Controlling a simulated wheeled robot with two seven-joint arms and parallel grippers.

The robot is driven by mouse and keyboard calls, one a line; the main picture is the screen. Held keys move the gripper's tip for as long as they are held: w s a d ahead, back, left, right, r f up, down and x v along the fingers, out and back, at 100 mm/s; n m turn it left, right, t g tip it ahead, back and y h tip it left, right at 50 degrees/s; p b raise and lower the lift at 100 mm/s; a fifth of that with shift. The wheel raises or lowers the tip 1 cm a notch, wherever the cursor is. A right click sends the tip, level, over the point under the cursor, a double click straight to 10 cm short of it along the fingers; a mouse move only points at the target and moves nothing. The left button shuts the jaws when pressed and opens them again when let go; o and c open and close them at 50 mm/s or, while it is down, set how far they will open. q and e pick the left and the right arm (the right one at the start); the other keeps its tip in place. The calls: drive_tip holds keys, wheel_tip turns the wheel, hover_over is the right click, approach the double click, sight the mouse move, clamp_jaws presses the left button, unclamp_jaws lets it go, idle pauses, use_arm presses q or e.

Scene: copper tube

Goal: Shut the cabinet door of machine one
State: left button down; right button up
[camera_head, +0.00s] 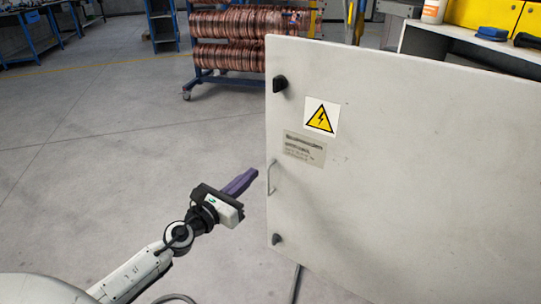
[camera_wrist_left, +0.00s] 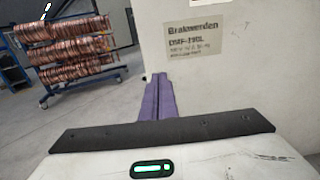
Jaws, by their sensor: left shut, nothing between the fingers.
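The cabinet door (camera_head: 400,165) of machine one is a large light grey panel on the right of the head view. It carries a yellow warning sign (camera_head: 319,118), a label (camera_head: 304,149), two black latches and a thin handle (camera_head: 271,177) near its left edge. I cannot tell how far the door stands open. My left gripper (camera_head: 249,174) has purple fingers, is shut and empty, and sits just left of the door's edge near the handle. In the left wrist view the fingers (camera_wrist_left: 160,96) point toward the door face (camera_wrist_left: 235,75); contact cannot be told. My right gripper is not in view.
A blue wheeled rack (camera_head: 215,78) with copper coils stands behind the door's left side. A shelf with a bottle (camera_head: 433,11) and yellow boxes (camera_head: 490,14) is at the upper right. Open floor (camera_head: 110,130) lies to the left.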

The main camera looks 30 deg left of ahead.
use_arm(q)
approach(277, 152)
drive_tip(key=w, duration=0.5)
drive_tip(key=shift+w+b, duration=0.1)
drive_tip(key=shift+b, duration=0.2)
drive_tip(key=shift+w, duration=0.65)
